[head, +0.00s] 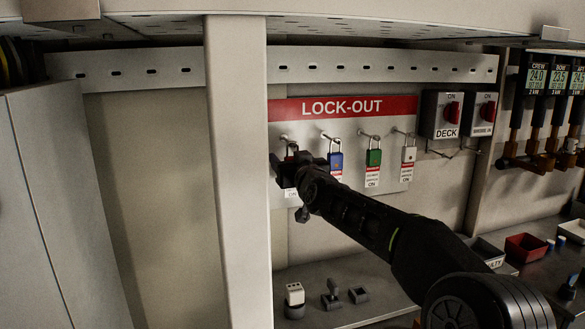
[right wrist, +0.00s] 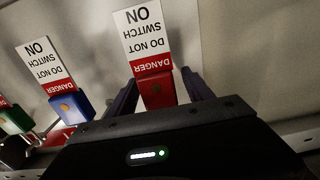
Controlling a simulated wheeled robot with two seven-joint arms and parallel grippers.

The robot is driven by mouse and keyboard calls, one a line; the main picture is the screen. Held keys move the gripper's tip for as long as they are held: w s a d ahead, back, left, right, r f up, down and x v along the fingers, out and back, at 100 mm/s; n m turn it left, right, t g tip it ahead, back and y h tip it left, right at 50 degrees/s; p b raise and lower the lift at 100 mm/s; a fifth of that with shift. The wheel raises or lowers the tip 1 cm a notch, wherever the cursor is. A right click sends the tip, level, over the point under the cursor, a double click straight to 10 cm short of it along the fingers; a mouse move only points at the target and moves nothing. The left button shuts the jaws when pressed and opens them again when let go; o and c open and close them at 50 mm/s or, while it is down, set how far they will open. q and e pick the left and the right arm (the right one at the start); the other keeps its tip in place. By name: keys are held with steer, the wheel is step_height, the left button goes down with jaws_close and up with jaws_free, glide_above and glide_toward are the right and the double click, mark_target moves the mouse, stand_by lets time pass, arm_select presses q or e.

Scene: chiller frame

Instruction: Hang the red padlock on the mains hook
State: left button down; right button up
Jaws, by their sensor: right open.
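The red padlock (right wrist: 158,92) hangs with its white DO NOT SWITCH ON tag (right wrist: 145,35) and stands between my right gripper's two fingers in the right wrist view. In the head view it is at the leftmost peg of the LOCK-OUT board (head: 340,107), mostly hidden by my right gripper (head: 286,166). The right gripper is open around the padlock; whether a finger touches it I cannot tell. My left gripper is not in view. I see no hook that I can read as mains; a hook (head: 440,152) shows below the DECK switch box.
Blue (head: 336,163), green (head: 374,157) and white (head: 409,154) padlocks hang to the right on the board, with tags. A pale post (head: 238,180) stands just left of the board. Below is a shelf with small parts (head: 332,296); a red bin (head: 525,247) is at right.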

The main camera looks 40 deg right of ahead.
jaws_close()
stand_by(0.5)
